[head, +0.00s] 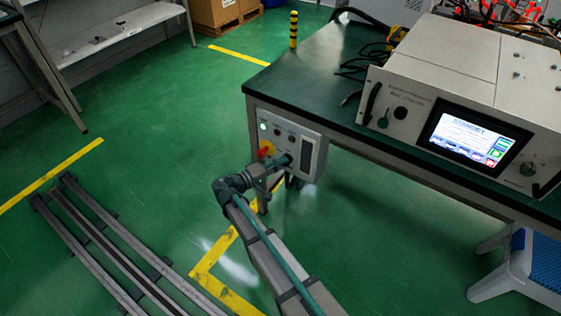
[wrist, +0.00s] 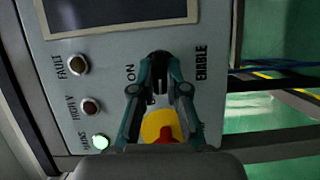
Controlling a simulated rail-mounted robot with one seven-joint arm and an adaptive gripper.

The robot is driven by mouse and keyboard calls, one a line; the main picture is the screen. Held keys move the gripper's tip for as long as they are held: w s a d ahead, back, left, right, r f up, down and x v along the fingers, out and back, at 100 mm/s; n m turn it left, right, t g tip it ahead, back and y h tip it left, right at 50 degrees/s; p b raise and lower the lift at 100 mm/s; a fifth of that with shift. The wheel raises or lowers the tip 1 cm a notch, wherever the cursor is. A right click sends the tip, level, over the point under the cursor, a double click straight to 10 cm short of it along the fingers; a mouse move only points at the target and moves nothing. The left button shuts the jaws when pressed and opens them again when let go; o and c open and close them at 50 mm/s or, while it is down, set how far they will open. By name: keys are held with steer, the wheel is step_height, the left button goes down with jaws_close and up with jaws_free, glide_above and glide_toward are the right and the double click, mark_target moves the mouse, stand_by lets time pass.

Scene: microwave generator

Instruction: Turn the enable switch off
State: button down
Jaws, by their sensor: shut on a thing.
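The control box (head: 312,136) hangs under the front left corner of the bench. Its grey face fills much of the wrist view, turned sideways. The black enable switch (wrist: 159,58) sits between the words ON and ENABLE (wrist: 201,63). My gripper (wrist: 160,68) is shut on this switch, one teal finger on each side. The fingers partly hide the knob, so its exact angle is hard to tell. In the head view my gripper (head: 281,163) reaches the box's face, and the switch is hidden behind it.
A yellow and red knob (wrist: 158,126) lies close to my fingers. A lit green MAINS lamp (wrist: 101,142) and dark HIGH V and FAULT lamps sit beside it. The generator (head: 470,100) on the bench (head: 310,80) has a screen reading STANDBY. Floor rails (head: 110,245) lie at left.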

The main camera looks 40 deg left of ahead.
steer(key=shift+n, duration=0.4)
steer(key=c, duration=1.2)
jaws_free()
steer(key=v, duration=1.2)
steer(key=shift+f, duration=0.15)
